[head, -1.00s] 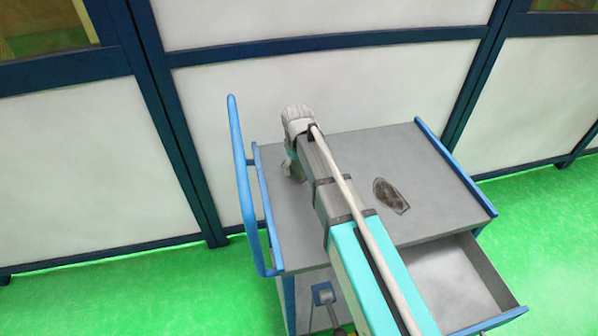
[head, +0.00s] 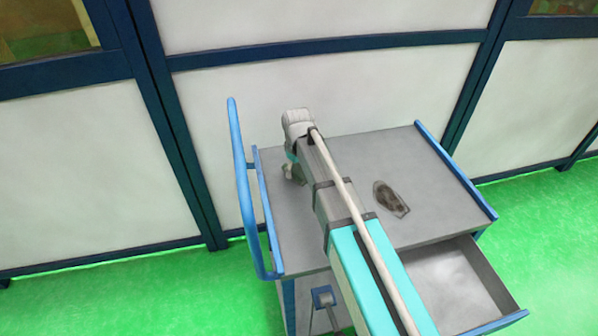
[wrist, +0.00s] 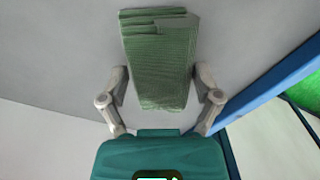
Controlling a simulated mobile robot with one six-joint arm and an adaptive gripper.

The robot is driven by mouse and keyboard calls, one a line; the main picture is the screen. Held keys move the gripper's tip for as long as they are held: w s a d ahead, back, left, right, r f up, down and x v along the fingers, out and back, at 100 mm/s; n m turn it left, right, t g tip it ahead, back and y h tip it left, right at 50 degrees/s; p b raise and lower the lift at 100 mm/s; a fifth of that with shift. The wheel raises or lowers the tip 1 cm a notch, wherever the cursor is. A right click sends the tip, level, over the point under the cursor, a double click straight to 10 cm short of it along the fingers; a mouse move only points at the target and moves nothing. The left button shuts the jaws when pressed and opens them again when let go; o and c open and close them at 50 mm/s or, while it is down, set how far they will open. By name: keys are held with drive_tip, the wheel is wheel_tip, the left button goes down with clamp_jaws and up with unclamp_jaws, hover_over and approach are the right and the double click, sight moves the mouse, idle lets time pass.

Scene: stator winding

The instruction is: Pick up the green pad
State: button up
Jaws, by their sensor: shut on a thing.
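The green pad (wrist: 160,60) shows in the wrist view as a stack of ribbed green layers, a little fanned at its far end. It lies over the grey cart top (wrist: 60,50). My gripper (wrist: 162,88) has one finger on each side of the pad's near part and is shut on it. Whether the pad touches the cart top or is just above it I cannot tell. In the head view my gripper (head: 292,172) is low over the left part of the cart top, and the pad is hidden behind my wrist.
A dark flat oval object (head: 390,198) lies on the cart top right of my arm. The cart has a blue handle (head: 243,190) at the left, a blue rail (head: 455,168) at the right and an open drawer (head: 450,280) at the front. White wall panels stand behind.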

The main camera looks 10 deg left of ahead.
drive_tip(key=shift+r, duration=0.15)
wheel_tip(320, 180, up, 3)
drive_tip(key=p, duration=0.3)
drive_tip(key=shift+f, duration=0.2)
drive_tip(key=s+r+p, duration=1)
drive_tip(key=s, duration=0.4)
drive_tip(key=shift+a, duration=0.45)
drive_tip(key=o, duration=0.4)
drive_tip(key=c, duration=0.4)
drive_tip(key=shift+d, duration=0.15)
